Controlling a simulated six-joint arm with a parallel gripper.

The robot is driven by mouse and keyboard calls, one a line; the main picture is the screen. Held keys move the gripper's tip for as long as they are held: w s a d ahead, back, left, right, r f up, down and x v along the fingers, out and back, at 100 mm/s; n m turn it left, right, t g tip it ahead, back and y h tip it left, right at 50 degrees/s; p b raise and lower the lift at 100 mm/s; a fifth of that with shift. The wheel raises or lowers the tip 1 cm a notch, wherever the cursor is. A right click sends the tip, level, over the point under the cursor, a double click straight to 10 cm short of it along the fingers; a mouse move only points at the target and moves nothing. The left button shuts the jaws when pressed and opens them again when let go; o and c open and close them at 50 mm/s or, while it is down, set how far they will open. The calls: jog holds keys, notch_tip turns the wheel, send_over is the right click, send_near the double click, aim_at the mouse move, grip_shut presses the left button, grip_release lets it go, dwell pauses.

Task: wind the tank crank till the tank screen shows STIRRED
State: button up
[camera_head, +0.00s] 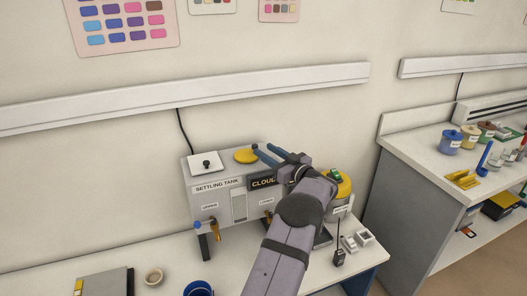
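The settling tank (228,207) is a grey box on the bench, labelled SETTLING TANK, with UPPER and LOWER marked on its front.
A white plate with a black knob (206,163) is on the tank's top left. A yellow-lidded container (345,187) stands right of my arm.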

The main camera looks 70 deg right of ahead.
aim_at(255, 145)
jog(key=w+r+m+h, duration=0.1)
jog(key=h, duration=0.1)
jog(key=w+r+m+g+h+p, duration=0.1)
jog(key=w+r, duration=0.1)
jog(key=w+r+m+h+p, duration=0.1)
jog(key=w+h, duration=0.1)
jog(key=shift+w+r+m+h, duration=0.15)
jog(key=shift+r+m+h, duration=0.05)
jog(key=shift+m+h, duration=0.1)
jog(key=shift+w+a+m+g+h+p, duration=0.1)
jog(key=shift+w+m+g+h+p, duration=0.1)
jog(key=shift+m+g+h, duration=0.2)
jog(key=shift+w+a+m+g+h+p, duration=0.1)
jog(key=shift+m+g+h+p, duration=0.15)
jog(key=shift+g, duration=0.25)
jog(key=shift+a+f+m+g+h, duration=0.2)
jog(key=shift+f+m+g+h, duration=0.15)
jog(key=shift+m+g+h, duration=0.45)
jog(key=f+g, duration=0.1)
jog(key=s+a+f+m+g+p, duration=0.1)
jog(key=g, duration=0.1)
jog(key=a+f+m+g, duration=0.1)
jog(key=g, duration=0.1)
jog(key=shift+s+a+f+h, duration=0.2)
jog(key=shift+s+a+h, duration=0.05)
jog(key=shift+s+a+f+g+p, duration=0.3)
jog(key=shift+f+g, duration=0.1)
jog(key=shift+f, duration=0.1)
jog(key=shift+d, duration=0.15)
